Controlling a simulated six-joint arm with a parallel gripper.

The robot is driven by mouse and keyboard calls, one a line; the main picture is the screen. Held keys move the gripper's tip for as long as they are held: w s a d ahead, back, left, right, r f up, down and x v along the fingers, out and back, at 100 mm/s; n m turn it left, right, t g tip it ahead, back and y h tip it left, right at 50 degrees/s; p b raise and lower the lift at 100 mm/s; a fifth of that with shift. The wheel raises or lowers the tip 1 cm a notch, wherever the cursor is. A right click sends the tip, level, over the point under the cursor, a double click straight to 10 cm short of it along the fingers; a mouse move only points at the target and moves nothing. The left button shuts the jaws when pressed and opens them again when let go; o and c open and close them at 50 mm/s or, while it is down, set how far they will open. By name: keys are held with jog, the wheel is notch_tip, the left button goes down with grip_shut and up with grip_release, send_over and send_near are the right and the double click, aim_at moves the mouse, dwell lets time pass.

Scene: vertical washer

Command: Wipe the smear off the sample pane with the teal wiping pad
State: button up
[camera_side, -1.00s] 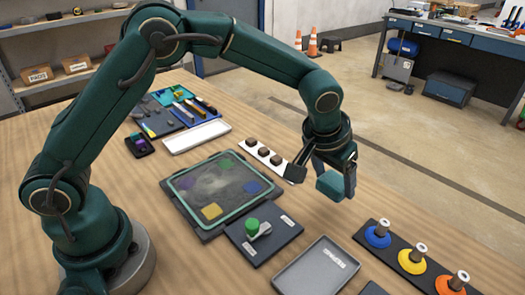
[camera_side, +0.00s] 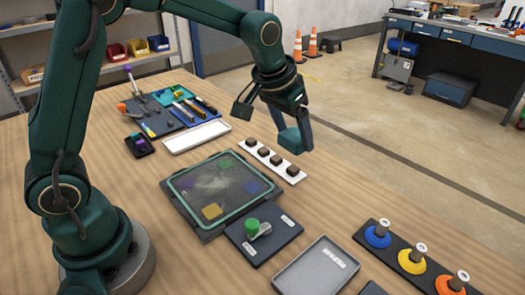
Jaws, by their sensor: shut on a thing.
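The teal wiping pad (camera_side: 289,140) is between the fingers of my gripper (camera_side: 294,132), which is shut on it. My gripper holds it in the air near the white strip, up and to the right of the pane in the picture. The sample pane (camera_side: 238,206) lies flat in a dark frame on the wooden table. A pale grey cloudy smear (camera_side: 207,184) shows on the middle and left of the pane. Green, purple and yellow patches also show at the pane. Nothing covers the pane in this view.
A white strip with several dark blocks (camera_side: 276,160) lies right of the pane. A dark plate with a green knob (camera_side: 251,227) and a grey tray (camera_side: 300,283) are in front. A white tray (camera_side: 196,136) and tools lie behind. Colored discs (camera_side: 411,261) stand front right.

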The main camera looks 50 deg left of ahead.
aim_at(233, 167)
jog(key=c, duration=0.3)
jog(key=shift+s+a+f+n, duration=0.1)
jog(key=shift+s+f+n, duration=0.1)
jog(key=shift+n, duration=0.3)
jog(key=s+a+f+n+g+y, duration=0.1)
jog(key=s+a+n+y, duration=0.2)
jog(key=s+a+n, duration=0.65)
jog(key=shift+m, duration=0.75)
jog(key=shift+x, duration=3.65)
jog(key=shift+s+d+f, duration=0.15)
jog(key=shift+s+f, duration=0.3)
jog(key=shift+f, duration=0.2)
jog(key=shift+c, duration=0.6)
jog(key=shift+g, duration=0.3)
jog(key=shift+s, duration=5.1)
jog(key=shift+w, duration=5.55)
jog(key=shift+d, duration=0.25)
jog(key=shift+s+a, duration=0.15)
jog(key=shift+s, duration=4.95)
jog(key=shift+w, duration=5.1)
jog(key=shift+w+r, duration=0.1)
jog(key=shift+r, duration=4)
